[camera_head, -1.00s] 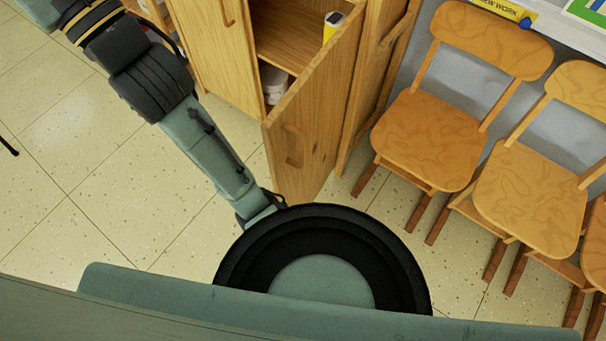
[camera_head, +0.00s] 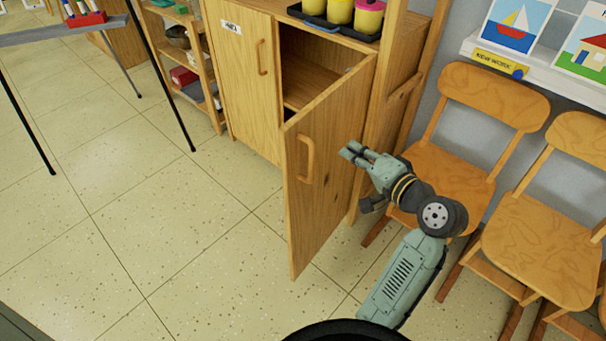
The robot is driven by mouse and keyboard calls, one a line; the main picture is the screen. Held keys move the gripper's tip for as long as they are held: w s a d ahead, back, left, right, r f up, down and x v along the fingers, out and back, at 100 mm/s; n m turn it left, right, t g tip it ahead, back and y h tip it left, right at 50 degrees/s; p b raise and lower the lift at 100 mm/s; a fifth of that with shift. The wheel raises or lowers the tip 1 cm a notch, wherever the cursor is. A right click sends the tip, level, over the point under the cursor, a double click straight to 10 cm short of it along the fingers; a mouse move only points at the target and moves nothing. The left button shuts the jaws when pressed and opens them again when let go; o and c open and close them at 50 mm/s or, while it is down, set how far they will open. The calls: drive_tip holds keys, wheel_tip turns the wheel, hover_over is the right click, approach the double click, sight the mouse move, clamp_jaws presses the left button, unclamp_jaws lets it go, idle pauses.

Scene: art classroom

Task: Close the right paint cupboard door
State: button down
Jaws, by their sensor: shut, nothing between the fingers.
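The right paint cupboard door (camera_head: 328,185) stands partly open, its free edge swung out toward me. Its outer face and wooden handle (camera_head: 306,159) are visible, the handle near the free edge. The cupboard's left door (camera_head: 246,85) is shut and bears a small label. Part of the dark interior (camera_head: 308,70) shows above the open door. My gripper (camera_head: 350,152) is shut and empty, in front of the outer face toward its hinge side. Its fingers point left toward the door; I cannot tell whether they touch it.
Wooden chairs (camera_head: 454,130) stand along the wall at right, close beside my arm. A black tray (camera_head: 335,31) with paint pots sits on the cupboard. Open shelves (camera_head: 180,60) and an easel leg (camera_head: 160,80) are at left.

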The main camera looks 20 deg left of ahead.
drive_tip(key=s+d+g+y, duration=0.4)
drive_tip(key=s, duration=0.7)
drive_tip(key=p, duration=0.2)
approach(287, 163)
drive_tip(key=shift+g+y, duration=0.3)
drive_tip(key=shift+g, duration=0.1)
drive_tip(key=x, duration=0.6)
drive_tip(key=shift+w+d+f, duration=0.1)
drive_tip(key=shift+w+d, duration=0.05)
drive_tip(key=shift+w, duration=0.1)
drive_tip(key=shift+w+a+f, duration=0.1)
drive_tip(key=shift+w+a, duration=0.1)
drive_tip(key=shift+a, duration=0.3)
drive_tip(key=shift+m, duration=0.3)
